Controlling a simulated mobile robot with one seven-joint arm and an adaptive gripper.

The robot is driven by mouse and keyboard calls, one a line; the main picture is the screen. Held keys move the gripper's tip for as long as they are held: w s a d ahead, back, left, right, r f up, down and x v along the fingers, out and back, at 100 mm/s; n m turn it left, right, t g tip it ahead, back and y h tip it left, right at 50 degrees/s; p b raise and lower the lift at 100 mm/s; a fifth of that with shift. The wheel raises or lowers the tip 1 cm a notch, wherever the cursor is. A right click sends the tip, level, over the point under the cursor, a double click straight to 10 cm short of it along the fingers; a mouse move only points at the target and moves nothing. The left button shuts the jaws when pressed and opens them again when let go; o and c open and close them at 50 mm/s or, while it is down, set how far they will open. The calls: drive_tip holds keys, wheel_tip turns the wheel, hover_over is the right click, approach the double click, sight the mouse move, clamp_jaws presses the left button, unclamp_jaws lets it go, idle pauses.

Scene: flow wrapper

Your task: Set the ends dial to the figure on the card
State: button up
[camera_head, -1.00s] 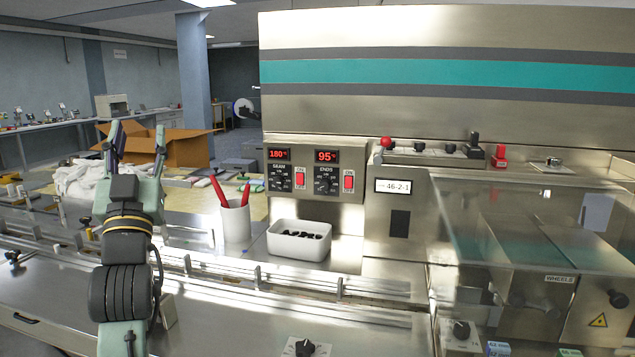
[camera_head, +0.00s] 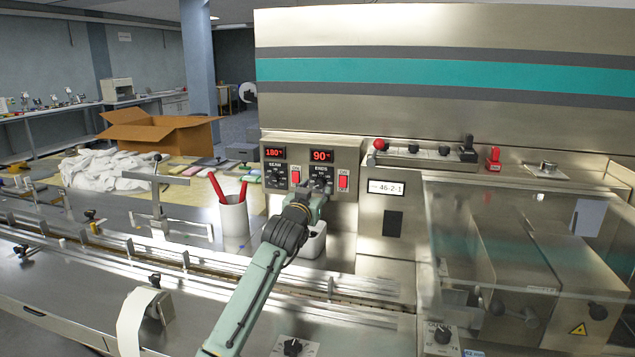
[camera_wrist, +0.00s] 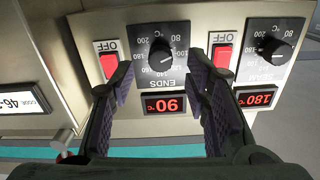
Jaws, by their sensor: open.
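The ends dial (camera_wrist: 161,54) is a black knob on a black scale plate, on the steel control panel (camera_head: 351,209). Its red display (camera_wrist: 164,104) reads 90, as does the ends display in the head view (camera_head: 321,155). In the wrist view, which is upside down, my gripper (camera_wrist: 160,72) is open, with one finger on either side of the dial. I cannot tell whether the fingers touch it. In the head view my gripper (camera_head: 313,190) is in front of the ends dial and hides most of it. A label (camera_head: 386,188) reads 46-2-1; I see no card with a dial figure.
The seam dial (camera_wrist: 273,47) and its display (camera_wrist: 257,98), reading 180, are beside the ends dial. Red switches (camera_wrist: 222,55) (camera_wrist: 108,66) flank the ends dial closely.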

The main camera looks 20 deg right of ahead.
sight(319, 186)
drive_tip(key=shift+p+x, duration=0.35)
drive_tip(key=shift+x, duration=1.25)
drive_tip(key=shift+c, duration=0.6)
clamp_jaws()
